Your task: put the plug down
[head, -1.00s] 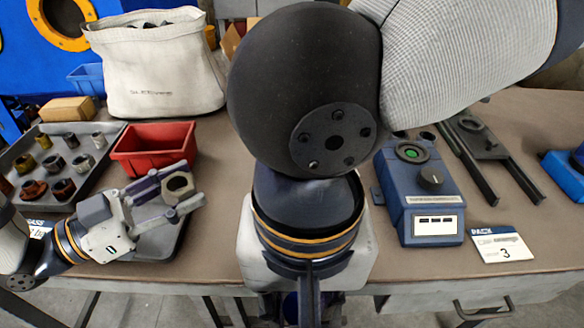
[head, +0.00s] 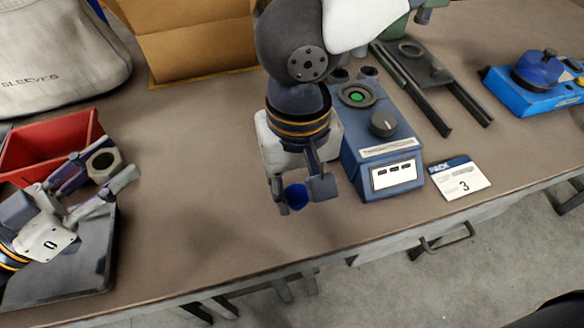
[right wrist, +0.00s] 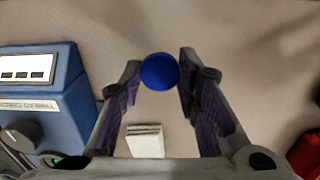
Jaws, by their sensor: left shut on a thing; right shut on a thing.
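The plug is a round, deep blue piece (head: 296,196). I cannot tell the exact gap between plug and table. My left gripper (head: 98,180) is shut on a hexagonal metal ring (head: 103,162) above a dark grey tray (head: 85,255) at the left.
The blue gauge box (head: 385,160), with knob and display, stands close right of my right gripper. A red bin (head: 60,140) is at the left, a cardboard box (head: 200,45) behind. The tabletop (head: 190,180) between the grippers is clear.

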